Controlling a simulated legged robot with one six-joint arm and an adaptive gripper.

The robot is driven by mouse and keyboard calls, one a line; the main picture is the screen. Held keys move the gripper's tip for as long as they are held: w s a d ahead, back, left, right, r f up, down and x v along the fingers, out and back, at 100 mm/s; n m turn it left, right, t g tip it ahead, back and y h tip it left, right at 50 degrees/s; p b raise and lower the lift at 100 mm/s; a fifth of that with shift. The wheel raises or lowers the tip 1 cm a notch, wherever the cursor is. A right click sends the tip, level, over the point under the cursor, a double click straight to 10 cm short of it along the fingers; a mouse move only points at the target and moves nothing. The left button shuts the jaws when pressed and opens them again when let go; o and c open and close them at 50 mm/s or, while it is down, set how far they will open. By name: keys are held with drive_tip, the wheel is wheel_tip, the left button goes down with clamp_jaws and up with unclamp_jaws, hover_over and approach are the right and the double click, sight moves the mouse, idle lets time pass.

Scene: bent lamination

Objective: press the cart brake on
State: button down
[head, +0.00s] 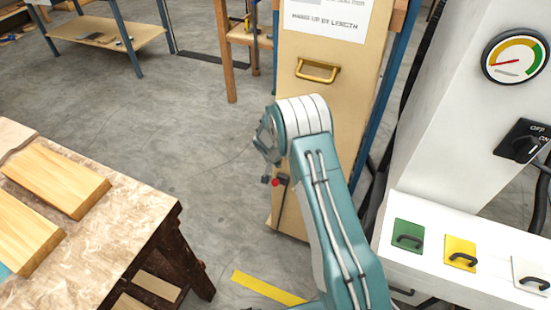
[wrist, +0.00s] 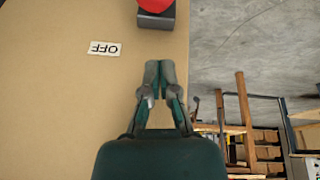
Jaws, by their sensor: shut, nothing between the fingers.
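The tan cart (head: 300,110) stands beyond my arm in the head view, with a brass handle (head: 317,70) on its face. A small red knob (head: 276,182) on a dark lever, seemingly the brake, shows low on the cart just below my wrist. In the wrist view a red knob (wrist: 156,4) on a dark grey block (wrist: 156,20) is cut off by the top edge. An upside-down OFF label (wrist: 104,48) is on the panel beside it. My gripper (wrist: 160,66) is shut and empty, its tips just short of the block in the picture; I cannot tell whether they touch the panel.
A workbench with wooden boards (head: 60,180) stands at left. At right are a white column with a gauge (head: 516,57), an OFF/ON rotary switch (head: 525,145), and a white box with green, yellow and white handled lids (head: 408,238). Grey floor (head: 190,130) lies between.

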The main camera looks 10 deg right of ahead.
drive_tip(key=shift+s+a+f, duration=0.35)
drive_tip(key=shift+s+f, duration=0.05)
drive_tip(key=shift+s, duration=0.25)
drive_tip(key=shift+s+a+f, duration=0.3)
drive_tip(key=shift+s+f, duration=0.05)
drive_tip(key=shift+s, duration=0.3)
drive_tip(key=shift+a+f, duration=0.1)
drive_tip(key=shift+s, duration=0.2)
